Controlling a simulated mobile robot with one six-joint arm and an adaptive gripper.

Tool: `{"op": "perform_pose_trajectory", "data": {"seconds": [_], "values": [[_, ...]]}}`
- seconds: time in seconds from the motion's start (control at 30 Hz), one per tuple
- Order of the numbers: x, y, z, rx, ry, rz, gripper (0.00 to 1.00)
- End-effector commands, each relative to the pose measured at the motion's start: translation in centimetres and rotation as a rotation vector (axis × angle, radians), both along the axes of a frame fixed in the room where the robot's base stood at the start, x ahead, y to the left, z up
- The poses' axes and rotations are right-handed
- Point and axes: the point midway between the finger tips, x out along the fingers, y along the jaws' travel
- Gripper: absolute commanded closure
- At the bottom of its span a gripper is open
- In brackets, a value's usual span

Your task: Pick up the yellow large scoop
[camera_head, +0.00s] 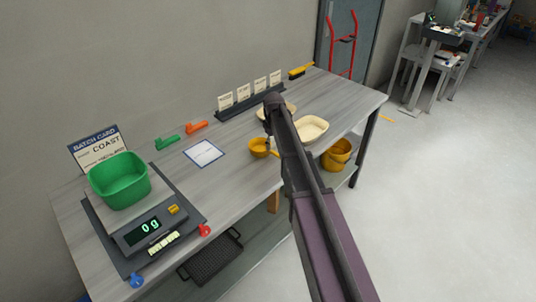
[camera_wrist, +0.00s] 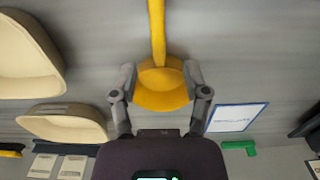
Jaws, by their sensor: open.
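The yellow large scoop (camera_head: 259,147) lies on the grey bench, left of my arm. In the wrist view its round bowl (camera_wrist: 160,88) and straight handle (camera_wrist: 156,30) show, with the handle running to the top edge. My gripper (camera_wrist: 160,77) is open, one finger on each side of the bowl. Narrow gaps seem to show beside the fingers; I cannot tell whether either touches. In the head view my arm hides the fingers and part of the handle.
Cream trays (camera_head: 312,129) lie right of the scoop. A blue-edged card (camera_head: 204,153), a green scoop (camera_head: 167,142) and an orange scoop (camera_head: 197,127) lie to its left. A scale (camera_head: 181,229) bears a green tub (camera_head: 119,180). A yellow bucket (camera_head: 337,157) sits below the bench top.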

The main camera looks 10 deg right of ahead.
Motion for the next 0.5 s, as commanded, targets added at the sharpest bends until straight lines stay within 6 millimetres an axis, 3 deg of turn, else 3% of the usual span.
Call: {"op": "perform_pose_trajectory", "data": {"seconds": [0.5], "values": [[0.0, -0.1, -4.1, 0.000, 0.000, 0.000, 0.40]]}}
